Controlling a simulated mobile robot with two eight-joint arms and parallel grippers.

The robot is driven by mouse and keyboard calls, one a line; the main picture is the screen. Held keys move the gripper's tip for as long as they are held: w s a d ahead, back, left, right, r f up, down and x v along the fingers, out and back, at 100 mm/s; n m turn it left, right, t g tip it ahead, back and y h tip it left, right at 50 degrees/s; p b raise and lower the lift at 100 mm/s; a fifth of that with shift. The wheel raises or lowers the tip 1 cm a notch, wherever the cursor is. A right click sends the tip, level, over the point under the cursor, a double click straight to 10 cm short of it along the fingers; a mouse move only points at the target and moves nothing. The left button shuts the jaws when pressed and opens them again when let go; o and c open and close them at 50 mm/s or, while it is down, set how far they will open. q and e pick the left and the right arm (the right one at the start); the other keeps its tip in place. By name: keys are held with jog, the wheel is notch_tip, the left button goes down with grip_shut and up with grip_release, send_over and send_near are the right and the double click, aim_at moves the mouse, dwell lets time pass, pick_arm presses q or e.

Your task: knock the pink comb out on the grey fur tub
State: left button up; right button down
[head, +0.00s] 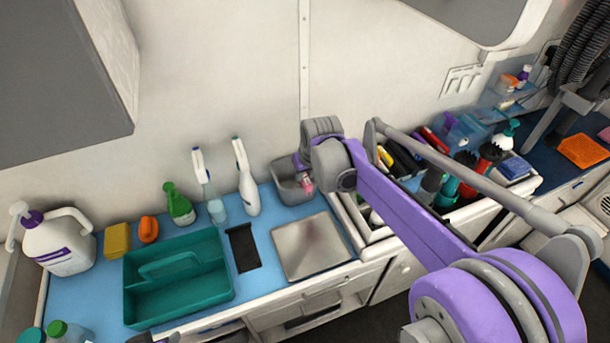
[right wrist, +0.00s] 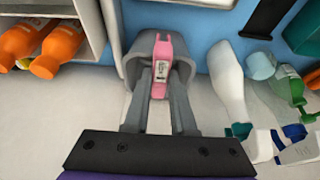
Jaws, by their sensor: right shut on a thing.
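The pink comb (right wrist: 159,80) is held between the two grey fingers of my right gripper (right wrist: 161,70) in the right wrist view. A pale label with dark marks shows on it. The grey fur tub (right wrist: 136,52) is right behind the comb, and the comb overlaps its opening. I cannot tell whether the comb touches the rim. In the head view the tub (head: 285,183) stands on the blue counter by the wall, with a bit of the comb (head: 307,184) at its right side below my right wrist. A dark part at the bottom edge may be my left gripper (head: 150,338); its fingers are hidden.
White spray bottles (head: 247,182) stand left of the tub. A metal plate (head: 311,247) lies in front of it, beside a black strip (head: 243,248) and a teal caddy (head: 180,310). A white bin of bottles (head: 350,225) is close on the right. The wall is close behind.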

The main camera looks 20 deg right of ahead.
aim_at(305, 177)
jog(key=shift+r+p, duration=1.05)
jog(key=shift+r, duration=1)
pick_arm(q)
jog(key=r, duration=0.1)
jog(key=w+r, duration=0.1)
jog(key=r, duration=0.1)
jog(key=shift+w, duration=0.1)
pick_arm(e)
jog(key=shift+f, duration=0.1)
